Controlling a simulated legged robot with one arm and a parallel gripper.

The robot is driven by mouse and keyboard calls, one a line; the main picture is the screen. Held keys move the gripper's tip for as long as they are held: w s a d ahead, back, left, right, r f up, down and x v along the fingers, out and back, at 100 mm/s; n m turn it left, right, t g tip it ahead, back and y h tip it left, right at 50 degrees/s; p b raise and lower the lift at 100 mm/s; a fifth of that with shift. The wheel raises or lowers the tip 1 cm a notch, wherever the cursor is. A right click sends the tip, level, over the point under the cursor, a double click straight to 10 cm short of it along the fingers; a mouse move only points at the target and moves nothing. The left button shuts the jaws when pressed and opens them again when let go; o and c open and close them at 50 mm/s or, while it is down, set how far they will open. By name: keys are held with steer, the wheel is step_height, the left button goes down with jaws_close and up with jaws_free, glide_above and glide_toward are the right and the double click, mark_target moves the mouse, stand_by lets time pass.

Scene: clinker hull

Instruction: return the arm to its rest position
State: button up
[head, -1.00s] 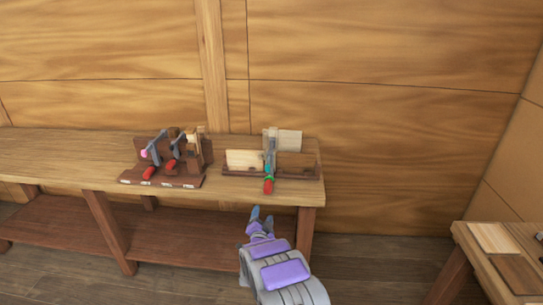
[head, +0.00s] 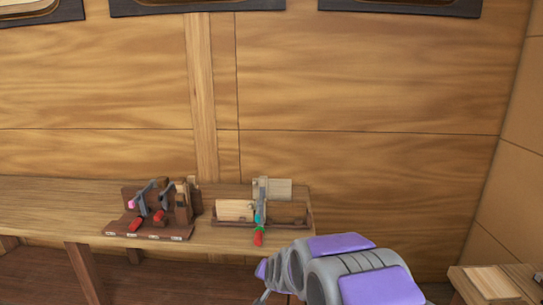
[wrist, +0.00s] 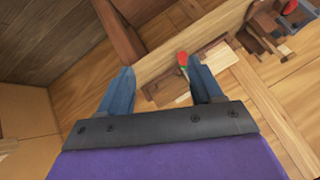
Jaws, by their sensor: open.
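My gripper (wrist: 160,88) shows in the wrist view with its two blue-grey fingers spread apart and nothing between them that it holds. In the head view my grey and purple arm is at the lower right, in front of the bench; the fingertips are mostly hidden behind the arm there. A clamp with a red handle (head: 259,238) stands at a wooden holder (head: 290,221) on the bench, apart from the gripper. Its red end also shows in the wrist view (wrist: 183,59), beyond the fingers.
The wooden bench (head: 50,205) runs along the panelled wall. A second table (head: 515,275) is at the lower right. Framed openings (head: 200,4) line the top of the wall.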

steer(key=s+d+r+n+g, duration=0.1)
steer(key=s+d+r+g, duration=0.1)
steer(key=s, duration=1.3)
steer(key=s+d+r+n+g+h, duration=0.1)
steer(key=s+d+g, duration=0.3)
steer(key=s, duration=1.2)
steer(key=s+d+r+n+g+h, duration=0.1)
steer(key=s+d+r+g, duration=0.3)
steer(key=s+d, duration=0.4)
steer(key=s, duration=0.7)
steer(key=shift+s+d+n, duration=0.15)
steer(key=shift+d+n, duration=0.05)
steer(key=shift+n, duration=0.2)
